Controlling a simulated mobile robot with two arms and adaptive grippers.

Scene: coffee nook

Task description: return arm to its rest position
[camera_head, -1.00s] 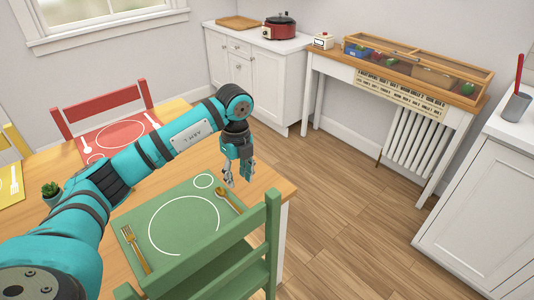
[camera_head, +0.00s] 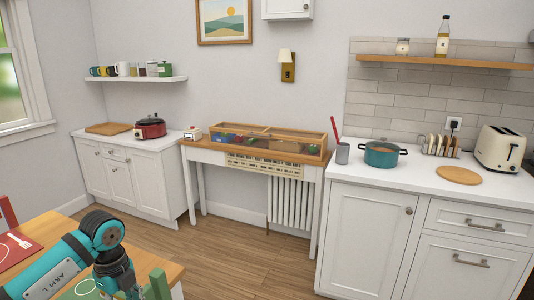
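My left arm (camera_head: 62,268) is teal with dark bands and comes in at the lower left, over the dining table. Its wrist bends down near the table's right edge, beside the green chair (camera_head: 159,284). My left gripper (camera_head: 128,293) is at the bottom edge of the picture, pointing down. Its fingertips are small and partly cut off, so I cannot tell whether it is open or shut. No held thing shows. My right arm and gripper are not in view.
The table (camera_head: 40,230) has a red mat (camera_head: 14,251) and a green mat (camera_head: 80,291). Beyond the free wood floor (camera_head: 225,250) stand a white cabinet (camera_head: 125,180), a console with a glass-topped case (camera_head: 255,143) and a counter (camera_head: 420,183) with a teal pot (camera_head: 381,155).

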